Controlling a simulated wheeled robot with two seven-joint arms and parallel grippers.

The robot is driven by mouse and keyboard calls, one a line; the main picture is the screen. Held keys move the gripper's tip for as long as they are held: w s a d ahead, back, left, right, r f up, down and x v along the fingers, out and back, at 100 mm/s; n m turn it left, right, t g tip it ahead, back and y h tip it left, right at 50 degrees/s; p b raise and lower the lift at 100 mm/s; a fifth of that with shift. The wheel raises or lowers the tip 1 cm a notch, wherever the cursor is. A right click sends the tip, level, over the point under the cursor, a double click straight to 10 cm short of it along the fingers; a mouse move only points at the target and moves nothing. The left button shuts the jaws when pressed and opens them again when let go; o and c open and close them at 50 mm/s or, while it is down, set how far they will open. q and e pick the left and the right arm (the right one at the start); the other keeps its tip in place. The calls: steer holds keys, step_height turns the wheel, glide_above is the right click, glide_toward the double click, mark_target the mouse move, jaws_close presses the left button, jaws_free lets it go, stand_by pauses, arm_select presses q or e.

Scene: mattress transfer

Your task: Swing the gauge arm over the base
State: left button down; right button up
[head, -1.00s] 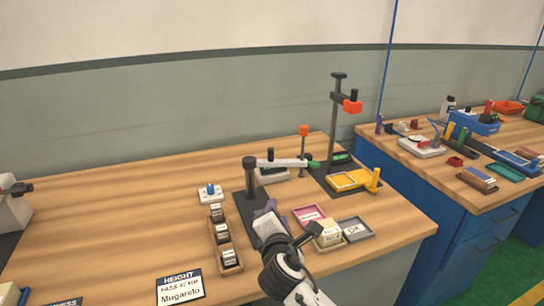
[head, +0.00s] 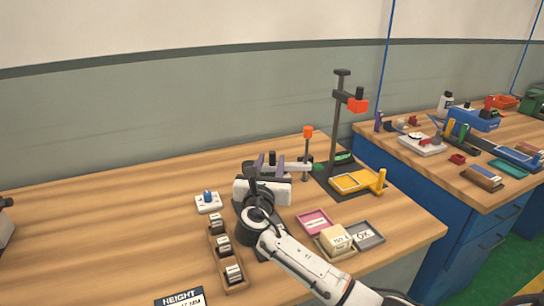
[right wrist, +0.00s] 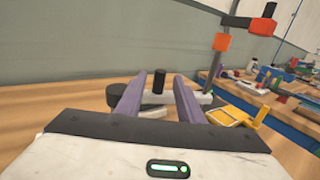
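The gauge arm is a pale bar (head: 297,167) with an upright black knob (head: 272,157), reaching right from a dark post. In the right wrist view the bar (right wrist: 205,99), the knob (right wrist: 159,82) and the post's black cap (right wrist: 122,94) show. My right gripper (head: 271,164) is over the gauge. Its purple fingers (right wrist: 158,92) are open, one on each side of the knob, with a gap visible around it. In the head view my gripper and wrist hide the post and most of the dark base. My left gripper is out of view.
A tall dark stand (head: 337,125) with an orange-red block is at the back right, near a yellow tray (head: 355,182). A thin orange-topped post (head: 307,150) stands close behind the bar. A label rack (head: 222,245) and pink tray (head: 314,222) are nearby.

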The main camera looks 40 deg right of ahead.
mark_target(272, 158)
steer(key=shift+x, duration=1.85)
jaws_close()
